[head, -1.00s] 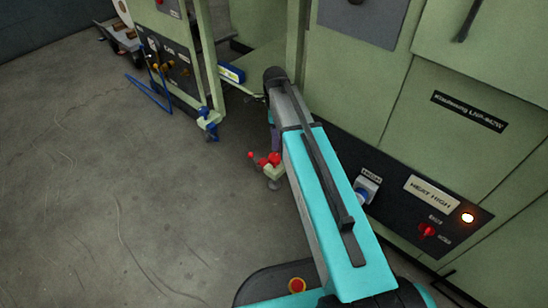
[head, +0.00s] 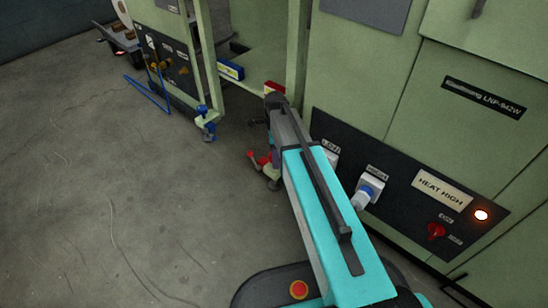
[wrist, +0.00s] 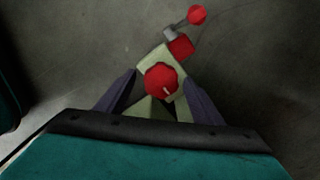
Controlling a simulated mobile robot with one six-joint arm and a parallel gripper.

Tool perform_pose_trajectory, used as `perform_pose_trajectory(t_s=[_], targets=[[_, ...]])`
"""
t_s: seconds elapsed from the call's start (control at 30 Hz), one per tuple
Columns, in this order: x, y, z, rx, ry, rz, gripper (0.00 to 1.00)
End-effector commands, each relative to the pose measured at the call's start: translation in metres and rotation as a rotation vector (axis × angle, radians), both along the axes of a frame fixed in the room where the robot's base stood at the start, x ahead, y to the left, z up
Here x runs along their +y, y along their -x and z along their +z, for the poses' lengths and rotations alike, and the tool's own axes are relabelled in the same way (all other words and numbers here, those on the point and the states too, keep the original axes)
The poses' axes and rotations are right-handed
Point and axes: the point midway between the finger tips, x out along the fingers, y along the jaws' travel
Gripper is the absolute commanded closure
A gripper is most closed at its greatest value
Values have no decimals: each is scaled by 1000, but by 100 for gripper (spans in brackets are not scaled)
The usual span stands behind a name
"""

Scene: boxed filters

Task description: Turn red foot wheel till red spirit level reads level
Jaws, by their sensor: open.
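The red foot wheel (wrist: 161,81) shows in the wrist view as a round red knob with a white mark, on a pale green foot bracket. My gripper (wrist: 160,90) is open, with one dark finger on each side of the knob; I cannot tell whether they touch it. In the head view the red foot parts (head: 265,160) are low beside my arm, which hides much of the gripper. A red level (head: 274,88) sits on the cabinet's shelf, partly hidden by my arm. Its bubble is too small to read.
A blue level (head: 231,70) lies on the same shelf, and a blue foot wheel (head: 203,110) stands at the left cabinet post. A red ball-ended lever (wrist: 197,14) sticks out beyond the red wheel. A control panel (head: 400,190) is on the right.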

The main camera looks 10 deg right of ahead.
Motion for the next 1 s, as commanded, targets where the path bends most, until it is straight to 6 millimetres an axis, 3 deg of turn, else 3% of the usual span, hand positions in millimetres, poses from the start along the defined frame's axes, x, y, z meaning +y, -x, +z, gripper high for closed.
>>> perform_pose_trajectory(t_s=[0.4,0.63,0.7,1.0], targets=[[-1,0,-4,0,0,-1,39],[-1,0,-4,1,0,-1,78],[6,1,-4,2,0,1,79],[0,2,-3,6,-3,15,79]])
